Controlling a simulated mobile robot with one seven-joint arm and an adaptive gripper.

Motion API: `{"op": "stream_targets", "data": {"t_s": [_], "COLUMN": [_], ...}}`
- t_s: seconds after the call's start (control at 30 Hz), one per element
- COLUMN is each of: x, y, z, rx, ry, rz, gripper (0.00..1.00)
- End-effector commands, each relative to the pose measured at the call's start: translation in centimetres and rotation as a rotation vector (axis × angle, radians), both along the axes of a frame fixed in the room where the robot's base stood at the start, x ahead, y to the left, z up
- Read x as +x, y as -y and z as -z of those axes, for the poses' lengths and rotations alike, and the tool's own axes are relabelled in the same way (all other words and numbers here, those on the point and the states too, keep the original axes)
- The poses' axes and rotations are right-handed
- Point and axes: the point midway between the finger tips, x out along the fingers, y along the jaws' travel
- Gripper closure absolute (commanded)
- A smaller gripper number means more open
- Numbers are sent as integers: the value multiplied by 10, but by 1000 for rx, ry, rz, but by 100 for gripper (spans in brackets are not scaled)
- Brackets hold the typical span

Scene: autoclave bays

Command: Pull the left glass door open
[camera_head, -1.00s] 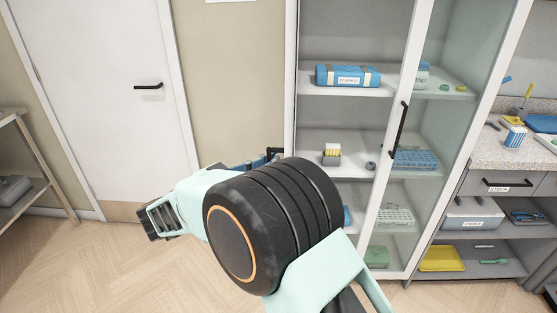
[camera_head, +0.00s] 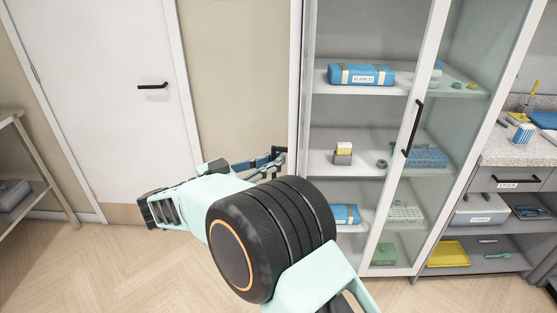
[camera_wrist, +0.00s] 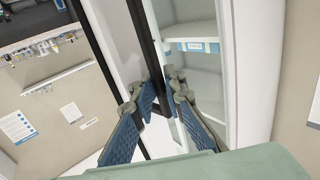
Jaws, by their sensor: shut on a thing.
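The left glass door stands swung out from the white cabinet (camera_head: 391,220), nearly edge-on in the head view, where its white frame (camera_head: 298,75) is a narrow upright strip. In the wrist view its pale frame (camera_wrist: 108,35) is left of the black bar handle (camera_wrist: 146,40). My gripper (camera_head: 277,155) is at the cabinet's left edge; in the wrist view its fingers (camera_wrist: 162,92) are shut on the handle. My arm hides the lower part of the door in the head view. The shelves show without glass in front on the left.
The right glass door, with a black handle (camera_head: 413,128), is shut. A blue wrapped pack (camera_head: 360,74) lies on an upper shelf. A counter (camera_head: 510,150) stands at the right. A white room door (camera_head: 95,100) and a shelf rack (camera_head: 30,165) are at left. Floor (camera_head: 95,265) at left is clear.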

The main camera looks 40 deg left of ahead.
Motion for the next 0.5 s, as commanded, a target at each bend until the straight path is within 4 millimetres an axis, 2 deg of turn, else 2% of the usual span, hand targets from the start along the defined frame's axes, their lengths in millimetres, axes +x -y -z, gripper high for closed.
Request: {"op": "stream_targets", "data": {"t_s": [0.03,0.4,0.43,0.5], "x": [-6,-7,-7,-6], "y": [-1,-1,-1,-1], "z": [6,6,6,5], "rx": [-8,-8,-8,-8], "ry": [-12,-12,-12,-11], "rz": [-3,-3,-3,-3], "gripper": [100,100,89,86]}}
